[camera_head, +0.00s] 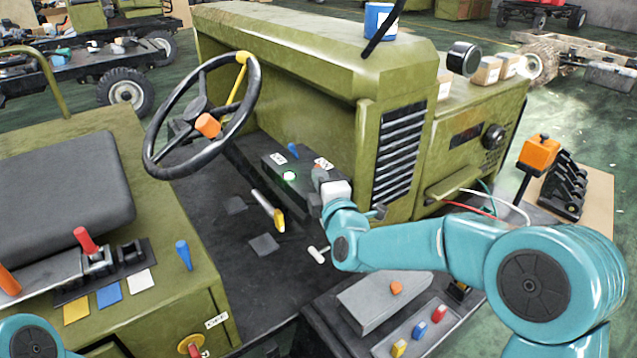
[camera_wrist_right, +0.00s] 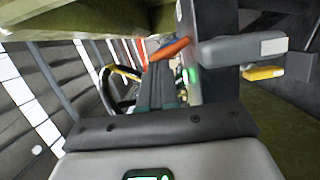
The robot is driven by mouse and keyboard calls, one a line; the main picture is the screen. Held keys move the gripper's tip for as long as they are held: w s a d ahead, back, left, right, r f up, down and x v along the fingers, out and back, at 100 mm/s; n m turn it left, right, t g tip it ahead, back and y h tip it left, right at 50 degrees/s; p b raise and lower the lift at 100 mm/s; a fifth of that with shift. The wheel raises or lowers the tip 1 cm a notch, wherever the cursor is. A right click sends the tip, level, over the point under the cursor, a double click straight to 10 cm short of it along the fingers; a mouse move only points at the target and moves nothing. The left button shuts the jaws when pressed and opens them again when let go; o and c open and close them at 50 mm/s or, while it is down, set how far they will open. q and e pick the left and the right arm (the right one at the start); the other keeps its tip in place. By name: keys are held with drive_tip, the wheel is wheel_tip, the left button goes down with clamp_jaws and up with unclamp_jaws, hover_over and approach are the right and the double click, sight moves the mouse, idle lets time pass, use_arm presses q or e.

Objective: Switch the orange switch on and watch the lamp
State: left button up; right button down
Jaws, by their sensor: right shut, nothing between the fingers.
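The dark console panel (camera_head: 268,160) sits below the steering wheel. On it a small round lamp (camera_head: 290,176) shows a bright centre with green around it. The green glow also shows in the right wrist view (camera_wrist_right: 191,75). The orange switch (camera_wrist_right: 168,49) shows as a tilted lever in the right wrist view; in the head view my gripper largely hides it. My right gripper (camera_head: 318,174) is shut and empty at the panel's right end. Its fingertips (camera_wrist_right: 160,68) are close to the orange switch; I cannot tell if they touch. My left gripper is out of view.
A blue switch (camera_head: 293,148) stands at the panel's back. A yellow-tipped lever (camera_head: 279,220) and a pale T-handle (camera_head: 317,255) rise near my right forearm. The green hood (camera_head: 300,50) is behind.

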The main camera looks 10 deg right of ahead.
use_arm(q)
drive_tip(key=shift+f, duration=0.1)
use_arm(e)
drive_tip(key=shift+d+r+m, duration=0.15)
drive_tip(key=shift+r+m, duration=0.05)
drive_tip(key=shift+m, duration=0.3)
drive_tip(key=shift+w+d+r+m+g, duration=0.2)
drive_tip(key=shift+d+m+g, duration=0.15)
drive_tip(key=shift+m, duration=0.35)
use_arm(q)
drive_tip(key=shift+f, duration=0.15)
use_arm(e)
drive_tip(key=shift+w+d+r+m+g, duration=0.15)
drive_tip(key=shift+d+m+g, duration=0.2)
drive_tip(key=shift+m, duration=0.45)
idle(0.8)
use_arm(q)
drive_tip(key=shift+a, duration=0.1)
use_arm(e)
drive_tip(key=shift+a, duration=0.1)
